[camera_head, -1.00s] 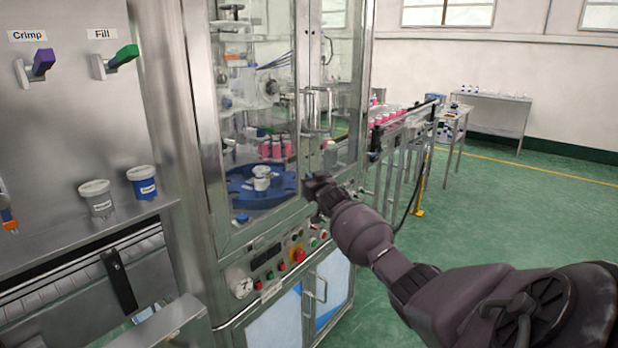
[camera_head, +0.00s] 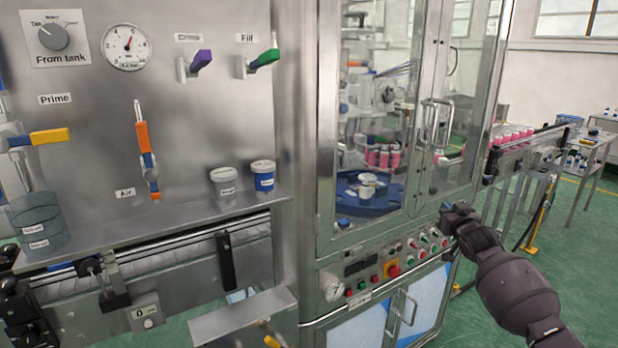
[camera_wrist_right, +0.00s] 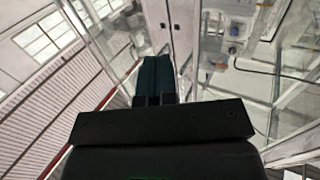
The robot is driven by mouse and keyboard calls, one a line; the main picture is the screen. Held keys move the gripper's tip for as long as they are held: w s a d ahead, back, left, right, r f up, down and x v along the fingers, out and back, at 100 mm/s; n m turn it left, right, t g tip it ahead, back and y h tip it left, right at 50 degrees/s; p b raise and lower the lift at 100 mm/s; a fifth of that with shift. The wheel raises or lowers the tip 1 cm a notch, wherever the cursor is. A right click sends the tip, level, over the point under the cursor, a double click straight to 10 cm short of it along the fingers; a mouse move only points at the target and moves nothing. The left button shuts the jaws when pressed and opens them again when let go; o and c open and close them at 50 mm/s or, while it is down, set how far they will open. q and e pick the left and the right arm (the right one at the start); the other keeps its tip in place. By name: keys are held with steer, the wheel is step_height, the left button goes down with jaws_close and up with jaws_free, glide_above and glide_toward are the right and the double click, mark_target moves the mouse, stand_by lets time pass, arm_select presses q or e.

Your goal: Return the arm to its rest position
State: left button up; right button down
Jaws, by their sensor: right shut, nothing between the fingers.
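My right arm (camera_head: 515,290) comes in from the lower right in the head view. Its gripper (camera_head: 449,209) is small there, in front of the glass-doored machine cabinet (camera_head: 318,200), near the lower part of the doors. I cannot tell whether it touches the cabinet. In the right wrist view the gripper's fingers (camera_wrist_right: 155,80) are together with nothing between them, and the glass doors and frame show beyond them. My left gripper is not in view.
The cabinet's button panel (camera_head: 393,269) is below the doors. To the left, a steel panel (camera_head: 200,110) carries valves, a gauge and a shelf with two small tubs (camera_head: 262,176). A conveyor (camera_head: 525,142) with pink cans stands at the right. Green floor is open at the right.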

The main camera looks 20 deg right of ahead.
steer(key=a+f+n+y, duration=0.2)
steer(key=a+n, duration=0.3)
steer(key=a, duration=0.4)
steer(key=s+a+f+n+g+y, duration=0.1)
steer(key=s+a+f+y, duration=0.15)
steer(key=a+f, duration=0.4)
steer(key=s+a+f+n+y, duration=0.1)
steer(key=s+a+f, duration=0.35)
steer(key=a, duration=0.35)
steer(key=s+a+f+g, duration=0.2)
steer(key=s+a+f, duration=0.5)
steer(key=s, duration=0.4)
steer(key=s+a+f+m+g+y, duration=0.1)
steer(key=s+a+f, duration=0.6)
steer(key=s+a, duration=0.2)
steer(key=shift+s+a+f+g, duration=0.2)
steer(key=shift+s+a+g, duration=0.15)
steer(key=shift+s, duration=0.6)
